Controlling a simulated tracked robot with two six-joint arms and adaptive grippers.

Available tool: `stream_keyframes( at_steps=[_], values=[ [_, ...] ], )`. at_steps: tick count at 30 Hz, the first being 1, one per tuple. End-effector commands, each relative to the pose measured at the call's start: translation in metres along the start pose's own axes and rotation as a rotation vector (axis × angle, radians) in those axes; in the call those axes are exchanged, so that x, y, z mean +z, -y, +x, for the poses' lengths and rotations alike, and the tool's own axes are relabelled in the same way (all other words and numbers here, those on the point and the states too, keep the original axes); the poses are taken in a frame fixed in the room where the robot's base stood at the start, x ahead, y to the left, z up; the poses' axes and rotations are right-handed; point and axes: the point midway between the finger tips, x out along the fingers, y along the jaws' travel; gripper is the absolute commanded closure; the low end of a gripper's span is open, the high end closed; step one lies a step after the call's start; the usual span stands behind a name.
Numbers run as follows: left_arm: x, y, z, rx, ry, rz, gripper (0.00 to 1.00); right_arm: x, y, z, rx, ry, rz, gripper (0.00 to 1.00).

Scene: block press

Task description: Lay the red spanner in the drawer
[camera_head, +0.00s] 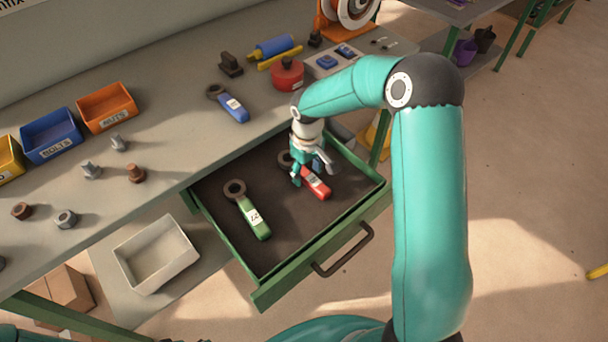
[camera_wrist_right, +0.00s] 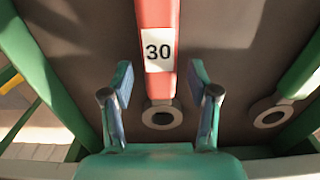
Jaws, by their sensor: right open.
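The red spanner (camera_head: 316,185) lies in the open drawer (camera_head: 287,252), towards its right side. My right gripper (camera_head: 309,173) is over it in the head view and hides part of it. In the right wrist view my right gripper (camera_wrist_right: 161,82) is open, its fingers on either side of the red spanner (camera_wrist_right: 160,82) and apart from it. There the spanner's label "30" and grey ring end show, and it lies on the dark drawer floor (camera_wrist_right: 80,50). My left gripper is not in view.
A green spanner (camera_head: 250,215) lies in the drawer, left of the red one. A blue spanner (camera_head: 230,104) lies on the bench (camera_head: 180,130). A white bin (camera_head: 155,256) stands left of the drawer. The drawer floor between the two spanners is bare.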

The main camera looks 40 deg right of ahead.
Motion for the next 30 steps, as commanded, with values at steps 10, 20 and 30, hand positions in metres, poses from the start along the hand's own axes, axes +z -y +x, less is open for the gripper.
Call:
stream_keyframes(
  at_steps=[10, 20, 30],
  values=[
    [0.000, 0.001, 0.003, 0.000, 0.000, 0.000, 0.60, -0.002, 0.000, -0.068, 0.001, -0.007, 0.000, 0.40],
    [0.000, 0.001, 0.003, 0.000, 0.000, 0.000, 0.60, -0.001, 0.001, -0.108, 0.000, -0.002, -0.001, 0.40],
    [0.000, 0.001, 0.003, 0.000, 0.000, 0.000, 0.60, 0.000, 0.001, -0.111, 0.000, -0.002, -0.001, 0.40]
  ],
)
